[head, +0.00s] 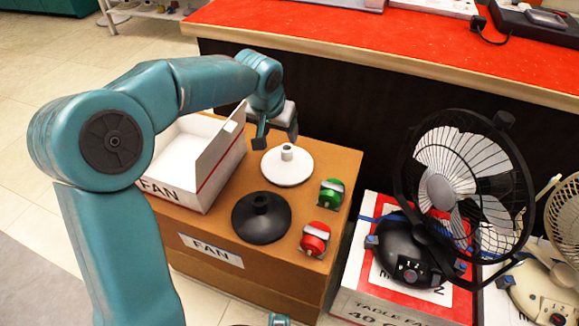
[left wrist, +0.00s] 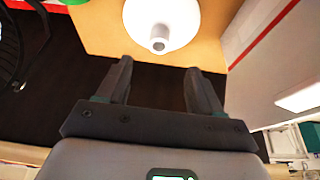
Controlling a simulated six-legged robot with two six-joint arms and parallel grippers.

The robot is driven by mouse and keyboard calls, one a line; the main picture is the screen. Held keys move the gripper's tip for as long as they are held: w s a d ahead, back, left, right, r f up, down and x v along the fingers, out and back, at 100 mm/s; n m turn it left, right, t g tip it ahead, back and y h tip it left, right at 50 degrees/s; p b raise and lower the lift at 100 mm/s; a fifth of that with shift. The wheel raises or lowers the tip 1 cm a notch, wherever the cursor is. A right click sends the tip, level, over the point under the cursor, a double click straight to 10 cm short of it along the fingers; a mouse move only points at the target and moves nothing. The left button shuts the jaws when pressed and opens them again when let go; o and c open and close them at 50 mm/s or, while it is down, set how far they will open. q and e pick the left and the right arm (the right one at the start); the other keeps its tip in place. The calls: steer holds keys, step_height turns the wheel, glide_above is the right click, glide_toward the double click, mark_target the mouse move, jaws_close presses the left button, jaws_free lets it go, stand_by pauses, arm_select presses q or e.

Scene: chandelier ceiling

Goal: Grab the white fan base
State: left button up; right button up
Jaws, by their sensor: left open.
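The white fan base (head: 287,166) is a round disc with a short upright stem. It stands on a brown cardboard box labelled FAN (head: 222,225), near its back edge. My left gripper (head: 276,138) is above and just behind the base, open and empty. In the left wrist view the white fan base (left wrist: 162,20) is at the top centre, beyond the open fingertips (left wrist: 157,65) and apart from them. My right gripper is not in view.
A black base (head: 261,217), a green part (head: 331,192) and a red part (head: 315,239) share the box top. An open white box (head: 190,150) stands left of the base. A black fan (head: 440,190) stands at right. A red counter (head: 400,40) runs behind.

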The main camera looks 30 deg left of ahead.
mark_target(286, 148)
arm_select(q)
steer(key=b+x, duration=0.1)
steer(key=x, duration=0.4)
steer(key=shift+f, duration=0.4)
steer(key=b+x, duration=0.2)
steer(key=x, duration=0.3)
steer(key=shift+w+b, duration=0.25)
steer(key=shift+b, duration=0.15)
steer(key=shift+r, duration=0.15)
steer(key=shift+c, duration=0.3)
jaws_close()
